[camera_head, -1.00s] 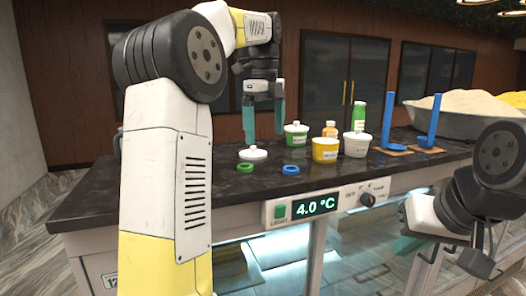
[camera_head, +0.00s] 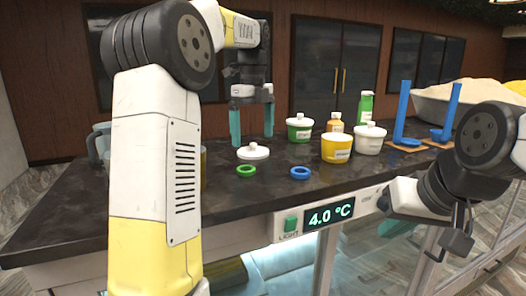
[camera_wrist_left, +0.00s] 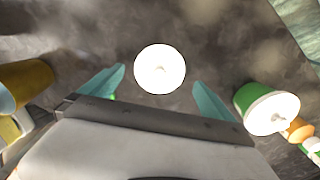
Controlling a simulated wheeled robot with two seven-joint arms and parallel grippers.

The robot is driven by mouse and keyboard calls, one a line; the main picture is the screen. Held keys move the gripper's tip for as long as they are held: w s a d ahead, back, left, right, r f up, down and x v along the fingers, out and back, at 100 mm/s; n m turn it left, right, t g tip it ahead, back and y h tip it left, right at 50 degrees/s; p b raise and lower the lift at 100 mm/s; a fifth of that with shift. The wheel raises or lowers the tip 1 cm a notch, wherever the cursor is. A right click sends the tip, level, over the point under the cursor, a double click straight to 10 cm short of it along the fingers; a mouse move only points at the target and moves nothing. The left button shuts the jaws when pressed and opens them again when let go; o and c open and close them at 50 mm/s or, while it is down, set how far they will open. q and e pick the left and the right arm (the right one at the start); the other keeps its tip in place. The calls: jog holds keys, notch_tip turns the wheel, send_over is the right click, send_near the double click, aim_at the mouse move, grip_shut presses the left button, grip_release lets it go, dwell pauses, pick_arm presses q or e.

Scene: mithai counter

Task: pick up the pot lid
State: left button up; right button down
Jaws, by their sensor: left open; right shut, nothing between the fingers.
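The white pot lid (camera_head: 253,152) with a small knob lies flat on the dark counter. My left gripper (camera_head: 252,126) is open, its two teal fingers pointing down just behind and above the lid in the head view. In the left wrist view the lid (camera_wrist_left: 160,69) lies ahead of and between the open fingertips (camera_wrist_left: 157,80), with nothing held. My right gripper (camera_head: 457,240) is low at the right, in front of the counter; it is shut and empty.
Two blue upright tools (camera_head: 403,112) stand further right.

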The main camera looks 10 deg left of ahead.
aim_at(253, 143)
pick_arm(q)
jog(key=shift+f, duration=1.55)
jog(key=c, duration=1.3)
